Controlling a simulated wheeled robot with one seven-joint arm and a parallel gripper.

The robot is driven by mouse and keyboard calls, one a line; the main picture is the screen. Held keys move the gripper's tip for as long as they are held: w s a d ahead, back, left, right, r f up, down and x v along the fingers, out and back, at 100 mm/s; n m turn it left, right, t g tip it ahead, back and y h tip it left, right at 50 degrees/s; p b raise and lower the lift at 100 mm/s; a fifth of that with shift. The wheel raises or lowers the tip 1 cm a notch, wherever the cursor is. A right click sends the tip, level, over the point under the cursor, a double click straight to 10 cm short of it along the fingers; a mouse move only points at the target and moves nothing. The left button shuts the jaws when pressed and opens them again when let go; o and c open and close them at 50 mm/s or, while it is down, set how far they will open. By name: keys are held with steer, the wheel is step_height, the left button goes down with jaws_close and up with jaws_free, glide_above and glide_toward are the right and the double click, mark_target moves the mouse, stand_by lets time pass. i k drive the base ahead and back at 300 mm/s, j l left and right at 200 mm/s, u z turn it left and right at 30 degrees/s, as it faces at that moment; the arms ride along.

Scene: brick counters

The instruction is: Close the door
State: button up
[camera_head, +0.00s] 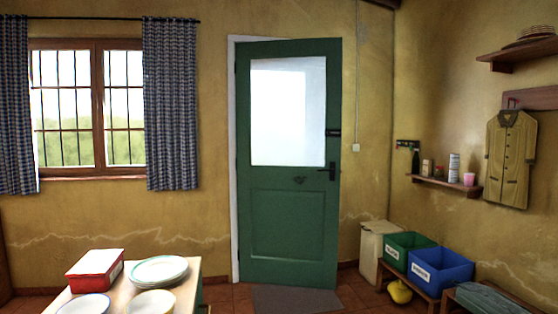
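A green door (290,225) with a bright glass pane (290,110) stands in the middle of the far wall. Its right edge looks taller than its left edge and covers the right side of the white frame (233,160). The door appears a little ajar, swung toward me, with its hinges on the left. A dark lever handle (330,171) is near its right edge. The gap behind the door is hidden. My gripper is not in view.
A table (188,287) with plates (158,270) and a red box (96,268) stands at the front left. A dark mat (295,299) lies before the door. Green (402,250) and blue (440,271) bins and a pale box (376,247) stand at the right.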

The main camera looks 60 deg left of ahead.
mark_target(288, 217)
steer(key=u, duration=2.25)
steer(key=i+z, duration=0.25)
steer(key=i, duration=0.35)
steer(key=i+j+z, duration=0.2)
steer(key=i, duration=0.35)
steer(key=i+j+z, duration=0.25)
steer(key=i, duration=0.35)
steer(key=i+j+z, duration=0.25)
steer(key=i, duration=0.3)
steer(key=i+j+z, duration=0.2)
steer(key=i+j, duration=0.2)
steer(key=i, duration=0.1)
